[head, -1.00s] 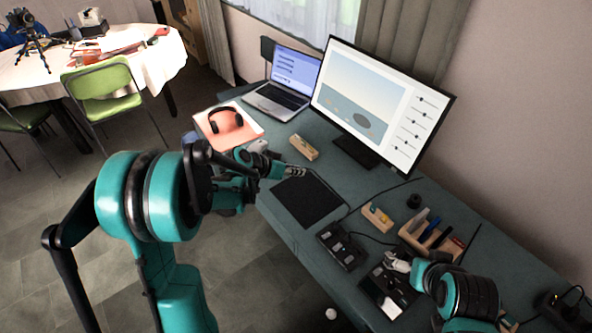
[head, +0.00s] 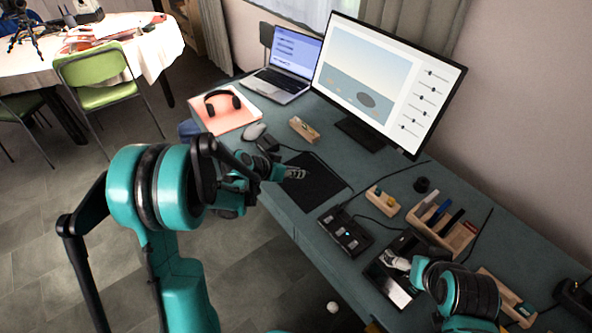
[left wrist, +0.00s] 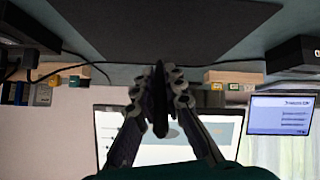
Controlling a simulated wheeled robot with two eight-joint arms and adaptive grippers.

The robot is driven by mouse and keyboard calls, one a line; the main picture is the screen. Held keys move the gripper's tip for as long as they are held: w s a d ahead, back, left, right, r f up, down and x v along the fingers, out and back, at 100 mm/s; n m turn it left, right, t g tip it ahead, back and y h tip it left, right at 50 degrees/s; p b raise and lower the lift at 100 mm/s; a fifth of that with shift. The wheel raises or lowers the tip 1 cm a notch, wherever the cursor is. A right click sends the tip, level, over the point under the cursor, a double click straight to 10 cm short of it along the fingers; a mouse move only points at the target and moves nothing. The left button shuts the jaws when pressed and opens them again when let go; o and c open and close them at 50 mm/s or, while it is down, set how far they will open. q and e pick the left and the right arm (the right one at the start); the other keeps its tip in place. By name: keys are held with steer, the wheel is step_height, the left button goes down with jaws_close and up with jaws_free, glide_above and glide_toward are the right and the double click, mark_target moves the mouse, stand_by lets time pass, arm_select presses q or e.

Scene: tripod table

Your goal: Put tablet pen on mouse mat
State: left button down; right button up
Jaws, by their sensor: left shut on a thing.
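The black mouse mat (head: 322,185) lies on the desk between the keypad-like black box and the laptop side. It fills the top of the left wrist view (left wrist: 170,28). My left gripper (head: 296,173) is over the mat's upper left part. In the left wrist view its fingers (left wrist: 160,100) are shut on a slim dark thing, which I take as the tablet pen (left wrist: 159,112). The pen is too small to make out in the head view. My right gripper (head: 396,261) is by the dark tablet (head: 392,287) at the front; its finger opening is unclear.
A black box (head: 345,232) sits right of the mat. A grey mouse (head: 255,131) and a wooden block (head: 304,129) stand behind it.

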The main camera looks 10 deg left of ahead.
arm_select(q)
steer(key=shift+f, duration=0.45)
steer(key=c, duration=1.3)
jaws_free()
steer(key=shift+r, duration=0.1)
steer(key=shift+r+p, duration=3.3)
steer(key=shift+r, duration=1.15)
